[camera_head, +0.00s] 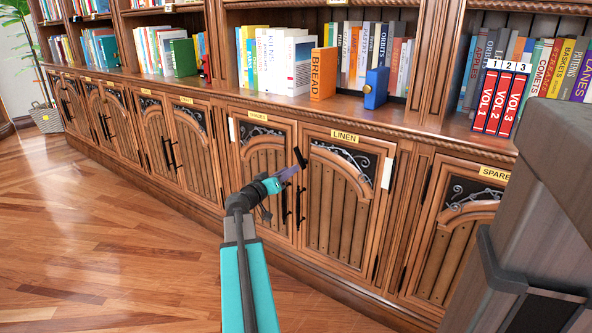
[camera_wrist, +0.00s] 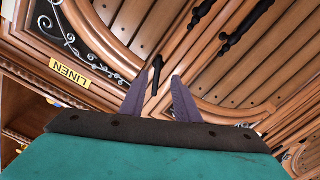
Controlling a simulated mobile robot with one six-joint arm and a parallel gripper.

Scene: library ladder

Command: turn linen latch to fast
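The LINEN label (camera_head: 345,137) is on the top rail of a wooden cabinet door with black scrollwork; it also shows in the wrist view (camera_wrist: 70,73). The latch (camera_head: 299,157) is a short black bar at the upper seam between this door and the door to its left. In the head view it leans slightly, its top to the left. My gripper (camera_head: 291,172) reaches it from below left. In the wrist view the purple fingers of my gripper (camera_wrist: 157,82) are apart, with the black latch (camera_wrist: 157,74) showing between their tips. Contact with either finger cannot be told.
Black vertical door handles (camera_head: 300,206) hang below the latch. A counter ledge (camera_head: 330,112) with books runs above the doors. The wooden floor (camera_head: 110,240) at left is clear.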

